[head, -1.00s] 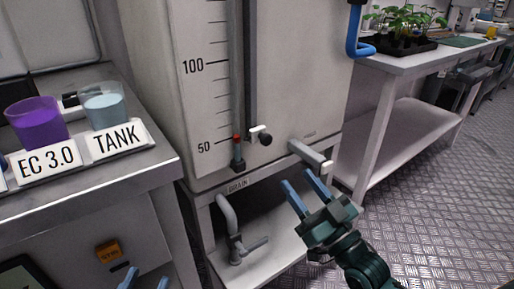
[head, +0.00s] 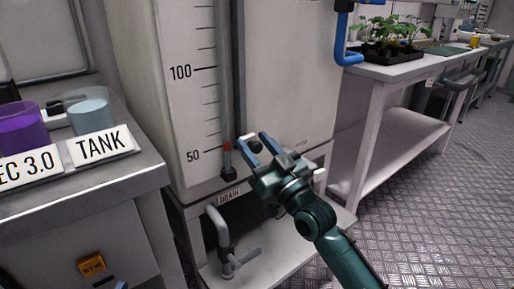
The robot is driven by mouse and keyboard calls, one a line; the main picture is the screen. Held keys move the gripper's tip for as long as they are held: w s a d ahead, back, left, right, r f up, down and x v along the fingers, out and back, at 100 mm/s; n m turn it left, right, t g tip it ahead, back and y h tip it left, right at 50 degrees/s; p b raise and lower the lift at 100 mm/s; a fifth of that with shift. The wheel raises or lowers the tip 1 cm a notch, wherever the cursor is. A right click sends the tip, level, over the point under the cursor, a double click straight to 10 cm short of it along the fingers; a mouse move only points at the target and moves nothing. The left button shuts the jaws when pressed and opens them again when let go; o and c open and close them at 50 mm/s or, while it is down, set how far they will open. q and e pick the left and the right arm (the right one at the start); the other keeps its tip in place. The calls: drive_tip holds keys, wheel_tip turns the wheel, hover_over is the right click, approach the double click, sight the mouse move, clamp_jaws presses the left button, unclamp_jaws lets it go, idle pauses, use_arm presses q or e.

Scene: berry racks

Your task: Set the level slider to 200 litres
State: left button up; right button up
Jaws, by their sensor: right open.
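The white tank (head: 290,75) has a printed scale; its 50 and 100 marks show, and 200 is out of view. A thin level tube with a red marker (head: 227,147) runs beside the scale, the marker near 50. The slider's dark knob (head: 256,147) sits low on the dark vertical rail (head: 239,60), near the 50 height. My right gripper (head: 255,140) is open, its blue fingers seemingly on either side of the knob; contact is not clear, and the gripper partly hides the slider. Only a tip of my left gripper (head: 121,285) shows at the bottom edge.
A drain pipe with a valve (head: 232,258) is below the tank. A metal bench (head: 95,175) with purple and pale cups and labels stands left. A white table (head: 400,68) with seedlings stands right. Open floor lies at lower right.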

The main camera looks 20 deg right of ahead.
drive_tip(key=shift+c, duration=0.6)
clamp_jaws()
drive_tip(key=shift+r, duration=0.15)
